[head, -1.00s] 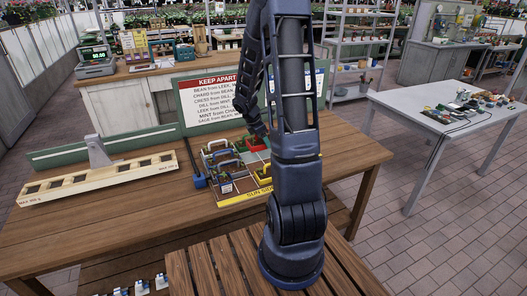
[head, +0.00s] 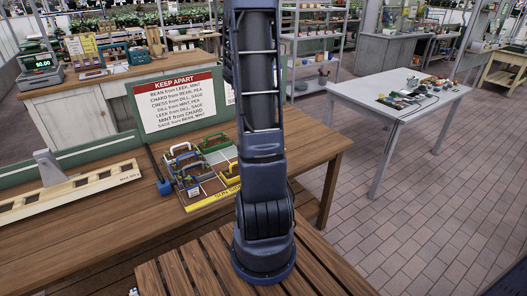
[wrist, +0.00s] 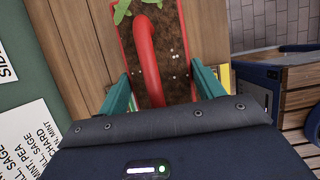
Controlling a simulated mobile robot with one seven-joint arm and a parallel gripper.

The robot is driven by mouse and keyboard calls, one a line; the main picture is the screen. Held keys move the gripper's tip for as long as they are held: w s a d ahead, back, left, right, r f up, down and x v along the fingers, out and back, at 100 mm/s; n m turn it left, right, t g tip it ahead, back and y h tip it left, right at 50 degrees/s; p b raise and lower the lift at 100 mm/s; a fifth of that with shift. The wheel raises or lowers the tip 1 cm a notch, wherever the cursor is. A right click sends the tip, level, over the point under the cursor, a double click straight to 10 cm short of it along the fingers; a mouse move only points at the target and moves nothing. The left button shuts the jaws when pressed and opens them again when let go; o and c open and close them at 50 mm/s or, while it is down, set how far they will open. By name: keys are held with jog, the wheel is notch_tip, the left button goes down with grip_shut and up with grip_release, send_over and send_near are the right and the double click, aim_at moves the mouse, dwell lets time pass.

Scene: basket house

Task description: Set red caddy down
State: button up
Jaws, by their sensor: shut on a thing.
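In the wrist view the red caddy (wrist: 126,50) is a narrow red box of brown soil with green leaves and a curved red handle (wrist: 148,62). My gripper (wrist: 158,78) has its teal fingers on either side of the handle and is shut on it. Bare wooden planks show beside the caddy; whether its base touches them cannot be told. In the head view my arm hides the gripper and the red caddy. The tray (head: 212,200) with a yellow "SUN SIDE" edge stands on the wooden table (head: 110,235).
Green (head: 216,142), yellow (head: 231,173) and grey (head: 182,152) caddies stand on the tray. A "KEEP APART" sign (head: 178,105) stands behind. A pale slotted rack (head: 75,188) lies at left. The front left of the table is clear.

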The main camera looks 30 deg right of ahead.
jog(key=d, duration=0.5)
jog(key=shift+s+d, duration=0.2)
jog(key=shift+s, duration=0.15)
jog(key=shift+d+f, duration=0.15)
jog(key=shift+f, duration=0.15)
notch_tip(320, 180, down, 19)
jog(key=shift+f, duration=0.15)
jog(key=o, duration=1.3)
jog(key=shift+f, duration=0.1)
jog(key=shift+c, duration=0.2)
